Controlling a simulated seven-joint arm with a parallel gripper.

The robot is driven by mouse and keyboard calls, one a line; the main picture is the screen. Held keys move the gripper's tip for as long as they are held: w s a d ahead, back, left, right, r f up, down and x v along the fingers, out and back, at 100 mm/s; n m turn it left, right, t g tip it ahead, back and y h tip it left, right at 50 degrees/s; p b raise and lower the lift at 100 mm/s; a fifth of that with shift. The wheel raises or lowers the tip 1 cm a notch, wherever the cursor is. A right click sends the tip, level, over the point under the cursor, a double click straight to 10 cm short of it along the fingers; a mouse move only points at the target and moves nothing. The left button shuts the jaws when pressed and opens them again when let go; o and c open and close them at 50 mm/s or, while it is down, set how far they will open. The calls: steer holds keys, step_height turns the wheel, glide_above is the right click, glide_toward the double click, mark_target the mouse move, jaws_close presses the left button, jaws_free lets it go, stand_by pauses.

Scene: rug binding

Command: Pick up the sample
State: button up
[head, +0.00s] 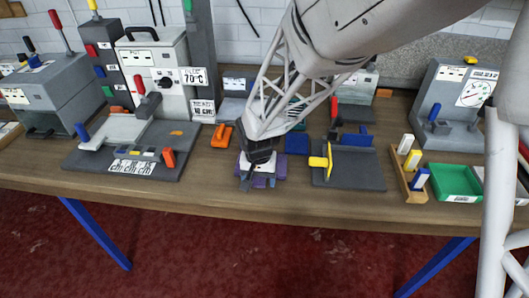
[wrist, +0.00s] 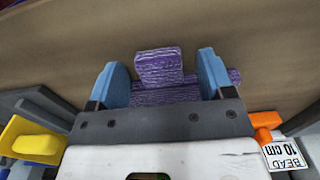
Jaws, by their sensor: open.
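The sample appears to be the purple, ribbed piece of rug (wrist: 159,66) in the wrist view. It has a squarish raised part and a wider strip behind or below it. In the head view a little purple (head: 262,182) shows around my gripper (head: 257,178), which hides most of it. In the wrist view my gripper (wrist: 161,62) is open, with one blue finger on each side of the squarish part. Gaps show between the fingers and that part. The right finger overlaps the wider strip in the picture. I cannot tell whether either finger touches it.
A dark fixture with a yellow handle (head: 320,162) stands close to the right of my gripper. An orange clamp (head: 222,135) and a grey press board (head: 95,160) are to the left. A wooden rack (head: 406,180) and green tray (head: 453,180) lie farther right. The front table edge is close.

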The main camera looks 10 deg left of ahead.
steer(key=c, duration=1.1)
step_height(320, 180, up, 10)
stand_by(0.4)
steer(key=shift+w, duration=0.1)
stand_by(0.5)
